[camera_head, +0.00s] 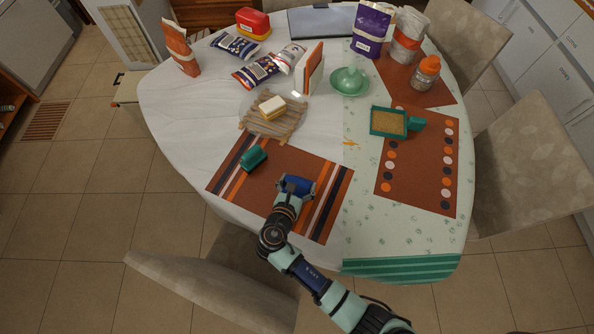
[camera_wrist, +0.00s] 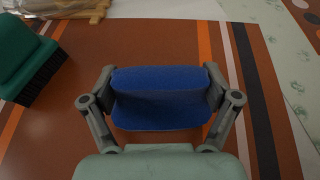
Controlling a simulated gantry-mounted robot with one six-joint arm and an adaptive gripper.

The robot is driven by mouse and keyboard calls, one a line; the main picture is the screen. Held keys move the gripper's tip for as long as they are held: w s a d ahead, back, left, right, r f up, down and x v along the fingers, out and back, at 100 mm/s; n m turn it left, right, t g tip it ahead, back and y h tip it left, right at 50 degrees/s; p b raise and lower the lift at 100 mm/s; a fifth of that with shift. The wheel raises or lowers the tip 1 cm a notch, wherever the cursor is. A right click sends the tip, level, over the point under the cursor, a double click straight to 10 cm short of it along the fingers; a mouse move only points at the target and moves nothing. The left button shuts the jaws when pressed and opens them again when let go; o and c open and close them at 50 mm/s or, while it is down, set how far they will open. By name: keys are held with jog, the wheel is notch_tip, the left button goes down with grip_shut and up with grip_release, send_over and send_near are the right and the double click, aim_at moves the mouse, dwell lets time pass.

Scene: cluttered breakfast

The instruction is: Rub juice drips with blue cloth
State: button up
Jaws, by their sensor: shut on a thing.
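My gripper (camera_head: 293,190) is shut on the blue cloth (camera_head: 300,183) over the brown striped placemat (camera_head: 232,180) at the near side of the table. In the wrist view the folded blue cloth (camera_wrist: 160,98) sits between both fingers of my gripper (camera_wrist: 160,90). I cannot tell if the cloth touches the placemat. Small orange-yellow marks, apparently the juice drips (camera_head: 351,143), lie on the light tablecloth beyond the placemat, up and right of my gripper. The drips are apart from the cloth.
A green brush (camera_head: 253,158) lies left of my gripper. A wooden rack (camera_head: 284,128) with a sponge-like block (camera_head: 271,106) is beyond it. A green-framed tray (camera_head: 389,122) stands right of the drips. Bags, a green dish (camera_head: 350,86) and a jar (camera_head: 426,71) crowd the far side.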

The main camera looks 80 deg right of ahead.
jog(key=c, duration=0.4)
notch_tip(320, 180, up, 5)
jog(key=p, duration=0.6)
jog(key=shift+r, duration=0.1)
